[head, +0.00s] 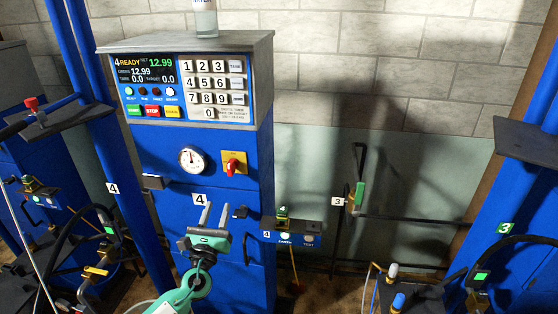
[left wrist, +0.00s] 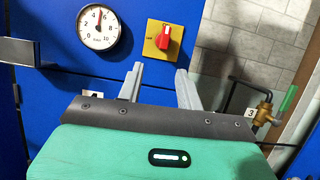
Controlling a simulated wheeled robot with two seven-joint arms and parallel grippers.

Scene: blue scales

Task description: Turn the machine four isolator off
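The machine four isolator is a red rotary handle on a yellow square plate (head: 233,163), on the blue front of the machine labelled 4, right of a round gauge. It also shows in the left wrist view (left wrist: 165,38), where the red handle stands roughly upright with a slight tilt. The small lettering on the plate is too small to read surely. My left gripper (head: 215,210) is below the isolator, apart from it, with its fingers pointing up toward the panel. In the left wrist view its two fingers (left wrist: 159,76) are spread with nothing between them. My right gripper is not in view.
The pressure gauge (head: 192,158) sits left of the isolator. The display and keypad (head: 214,83) are above; the display reads 4 READY. A valve with a green handle (head: 359,196) stands further right.

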